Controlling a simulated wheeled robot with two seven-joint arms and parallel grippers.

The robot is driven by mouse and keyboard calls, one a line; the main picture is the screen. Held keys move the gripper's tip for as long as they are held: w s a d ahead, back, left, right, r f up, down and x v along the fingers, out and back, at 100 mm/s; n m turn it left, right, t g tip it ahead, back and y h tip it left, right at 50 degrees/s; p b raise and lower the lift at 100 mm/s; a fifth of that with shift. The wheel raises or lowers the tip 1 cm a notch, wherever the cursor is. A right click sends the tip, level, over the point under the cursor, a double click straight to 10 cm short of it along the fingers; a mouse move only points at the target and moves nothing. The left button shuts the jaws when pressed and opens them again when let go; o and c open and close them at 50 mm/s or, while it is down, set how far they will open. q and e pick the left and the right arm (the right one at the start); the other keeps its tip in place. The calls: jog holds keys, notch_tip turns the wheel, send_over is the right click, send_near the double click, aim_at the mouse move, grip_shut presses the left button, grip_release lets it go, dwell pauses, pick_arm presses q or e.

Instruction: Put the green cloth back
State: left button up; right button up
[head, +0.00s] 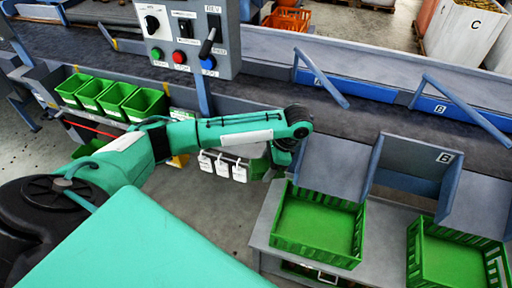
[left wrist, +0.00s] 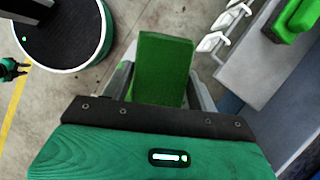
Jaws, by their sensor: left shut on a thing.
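The green cloth (left wrist: 163,68) shows as a flat green piece between the grey fingers of my left gripper (left wrist: 162,92) in the left wrist view. The gripper is shut on it and holds it out over the grey floor. In the head view my left arm reaches across from the left, and its wrist end hides most of the gripper. A green patch (head: 258,167) below the wrist, close to some hanging white tags, looks like part of the cloth. My right gripper is in neither view.
White tags (head: 221,165) hang on a rail beside my left wrist. Green crates (head: 312,226) (head: 452,262) stand on a grey bench at right. Small green bins (head: 145,103) line the left. A control panel (head: 188,35) stands behind, before the conveyor (head: 340,108).

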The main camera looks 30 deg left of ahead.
pick_arm(q)
jog(key=w+a+r+m+t+h+b, duration=0.1)
jog(key=w+a+r+m+t+b, duration=0.35)
jog(key=w+a+m, duration=0.55)
jog(key=w+a+r+m+t+h+b, duration=0.1)
jog(key=w+a+r+m+t+b, duration=0.35)
jog(key=m, duration=0.85)
jog(key=f, duration=0.5)
jog(key=w+f+g+p, duration=0.1)
jog(key=f, duration=0.4)
jog(key=w+a+f+g, duration=0.1)
jog(key=f, duration=0.4)
jog(key=shift+f+h, duration=0.15)
jog(key=shift+h, duration=0.15)
notch_tip(320, 180, down, 4)
jog(key=shift+r+p, duration=0.1)
jog(key=shift+p, duration=0.3)
jog(key=shift+f, duration=0.4)
jog(key=o, duration=0.9)
jog(key=shift+o, duration=0.2)
